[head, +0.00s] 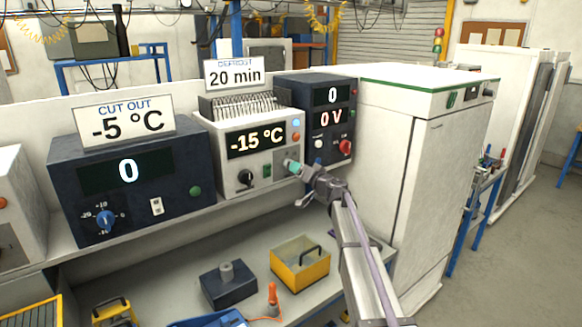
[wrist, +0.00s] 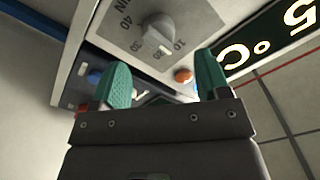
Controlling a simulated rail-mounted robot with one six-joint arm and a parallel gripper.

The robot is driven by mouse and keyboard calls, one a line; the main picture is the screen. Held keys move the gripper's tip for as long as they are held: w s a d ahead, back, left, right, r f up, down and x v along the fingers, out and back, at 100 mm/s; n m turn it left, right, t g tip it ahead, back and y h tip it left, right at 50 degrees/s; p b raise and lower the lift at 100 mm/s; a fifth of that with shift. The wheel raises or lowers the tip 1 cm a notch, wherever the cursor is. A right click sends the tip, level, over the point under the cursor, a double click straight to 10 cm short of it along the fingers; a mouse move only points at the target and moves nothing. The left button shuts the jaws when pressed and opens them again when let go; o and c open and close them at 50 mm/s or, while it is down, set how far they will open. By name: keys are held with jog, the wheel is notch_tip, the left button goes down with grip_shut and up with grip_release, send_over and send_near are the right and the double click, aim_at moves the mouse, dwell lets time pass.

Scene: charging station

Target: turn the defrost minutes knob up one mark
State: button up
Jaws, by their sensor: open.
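In the head view, the plate is on the right of the white unit (head: 225,150) showing -15 °C, with the knob hidden by my gripper (head: 294,167). A sign (head: 233,75) above reads DEFROST 20 min. In the wrist view my gripper (wrist: 163,80) is open, its two green fingers apart, with nothing between them. The knob lies beyond the fingertips, not gripped.
An orange button (wrist: 183,76) is close to the fingers in the wrist view. The white unit also has a black knob (head: 245,178) and green switch (head: 267,171). Dark units stand on both sides, the right one with a red knob (head: 345,147). A yellow box (head: 300,280) is below.

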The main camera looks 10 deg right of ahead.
jog(key=x, duration=0.6)
jog(key=shift+w, duration=0.2)
jog(key=shift+c, duration=0.5)
jog(key=c, duration=0.8)
jog(key=shift+m, duration=0.3)
jog(key=m, duration=0.4)
jog(key=shift+s, duration=0.1)
jog(key=m, duration=0.5)
